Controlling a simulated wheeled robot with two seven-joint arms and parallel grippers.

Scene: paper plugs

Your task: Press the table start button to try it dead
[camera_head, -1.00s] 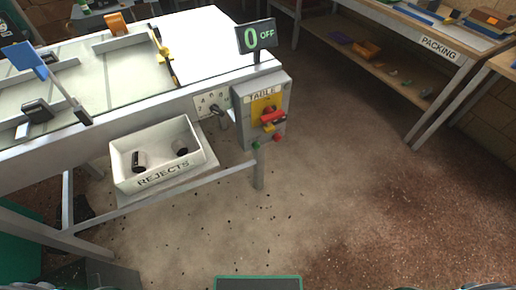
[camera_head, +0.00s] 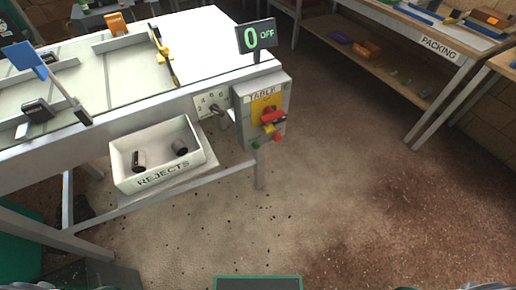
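The grey control box (camera_head: 243,118) labelled TABLE hangs on the end of the table. It has a yellow plate (camera_head: 260,103) with a red rotary handle (camera_head: 272,118) across it, and a small yellow tag hangs at the handle. At the bottom of the box are a green button (camera_head: 256,145) on the left and a red button (camera_head: 277,137) on the right. A display (camera_head: 257,37) above the box reads 0 OFF. Neither of my grippers shows in the head view; only slivers of dark parts show at the bottom edge.
Left of the box is a numbered dial plate with a lever (camera_head: 217,109). A white REJECTS bin (camera_head: 160,168) with dark plugs sits below the table edge (camera_head: 140,112). The PACKING bench (camera_head: 440,47) stands at the back right. Floor in front of the box is clear.

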